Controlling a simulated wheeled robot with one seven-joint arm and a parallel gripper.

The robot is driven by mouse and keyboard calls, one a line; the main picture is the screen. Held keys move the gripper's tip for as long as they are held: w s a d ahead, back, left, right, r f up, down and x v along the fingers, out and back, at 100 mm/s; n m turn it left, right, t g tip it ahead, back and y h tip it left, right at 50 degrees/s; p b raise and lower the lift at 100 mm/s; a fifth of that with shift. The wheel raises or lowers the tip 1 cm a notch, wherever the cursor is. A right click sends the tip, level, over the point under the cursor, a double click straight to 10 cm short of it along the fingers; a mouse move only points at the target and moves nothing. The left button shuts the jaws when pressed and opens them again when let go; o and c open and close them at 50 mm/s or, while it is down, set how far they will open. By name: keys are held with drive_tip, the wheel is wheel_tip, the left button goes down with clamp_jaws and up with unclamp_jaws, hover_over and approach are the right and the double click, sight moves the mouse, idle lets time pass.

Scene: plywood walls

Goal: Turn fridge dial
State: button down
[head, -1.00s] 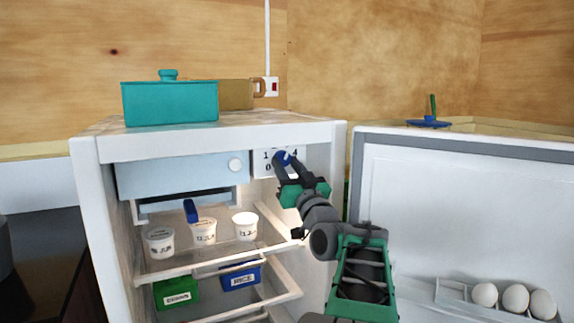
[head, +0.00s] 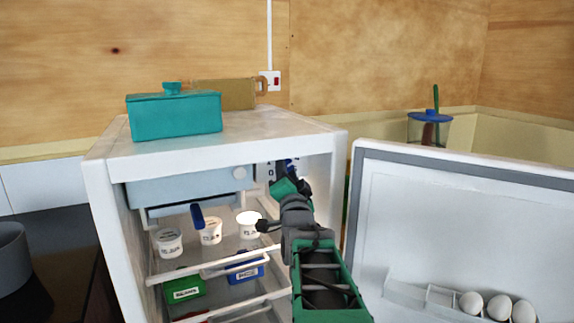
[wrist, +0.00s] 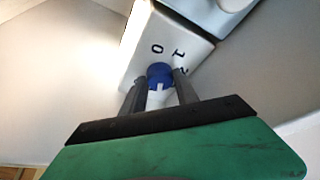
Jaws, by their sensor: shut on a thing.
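The fridge dial (wrist: 160,75) is a blue knob on a white panel with black numbers in the wrist view. The numbers 0 and 1 show, and another is partly covered. In the head view the dial (head: 289,165) is mostly hidden by my arm at the upper right inside the open fridge (head: 215,145). My gripper (wrist: 161,82) is shut on the dial, with one dark finger on each side of it. It also shows in the head view (head: 284,168).
White tubs (head: 210,231) stand on the shelf below. The fridge door (head: 450,230) stands open at the right with eggs in its rack. A teal lidded box (head: 175,117) stands on top. A pale blue compartment (head: 185,188) lies left of the dial.

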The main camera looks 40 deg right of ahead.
drive_tip(key=shift+m, duration=0.7)
drive_tip(key=c, duration=0.9)
unclamp_jaws()
drive_tip(key=v, duration=0.7)
drive_tip(key=shift+s+a, duration=0.25)
drive_tip(key=shift+a, duration=0.1)
